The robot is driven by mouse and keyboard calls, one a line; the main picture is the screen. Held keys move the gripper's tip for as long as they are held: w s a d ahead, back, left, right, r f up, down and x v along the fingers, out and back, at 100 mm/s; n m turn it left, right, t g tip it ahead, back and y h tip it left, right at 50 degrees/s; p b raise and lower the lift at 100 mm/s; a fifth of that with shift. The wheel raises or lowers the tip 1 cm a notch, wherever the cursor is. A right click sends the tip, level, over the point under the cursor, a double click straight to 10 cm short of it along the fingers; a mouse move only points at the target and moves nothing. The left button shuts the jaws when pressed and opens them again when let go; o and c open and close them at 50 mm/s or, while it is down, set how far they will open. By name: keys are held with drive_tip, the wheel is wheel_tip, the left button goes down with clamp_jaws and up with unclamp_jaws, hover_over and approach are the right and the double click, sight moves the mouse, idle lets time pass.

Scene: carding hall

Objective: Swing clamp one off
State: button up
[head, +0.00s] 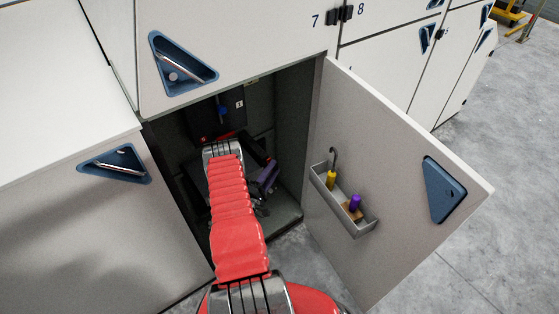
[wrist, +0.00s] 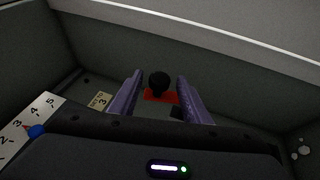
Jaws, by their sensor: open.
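My gripper (wrist: 158,74) is open, with its two purple fingers spread on either side of a black round knob on a red base (wrist: 161,96) in the wrist view. The fingers do not appear to touch the knob. I cannot tell whether this is clamp one. In the head view my red-sleeved arm reaches into the open cabinet, and a purple part of my gripper (head: 267,176) shows inside. A dark unit with a blue handle (head: 223,111) and a small white label (head: 239,104) is at the cabinet's back; the label is too small to read surely.
The cabinet door (head: 400,170) stands open on the right, carrying a tray (head: 343,208) with yellow- and purple-handled tools. In the wrist view a tag marked 3 (wrist: 99,101) and a numbered scale (wrist: 48,108) with a blue pointer (wrist: 37,131) lie left. Cabinet walls are close.

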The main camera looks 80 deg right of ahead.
drive_tip(key=x, duration=0.5)
drive_tip(key=shift+s+d+r, duration=0.1)
drive_tip(key=shift+s+d, duration=0.05)
drive_tip(key=shift+d, duration=0.2)
drive_tip(key=shift+c, duration=0.6)
clamp_jaws()
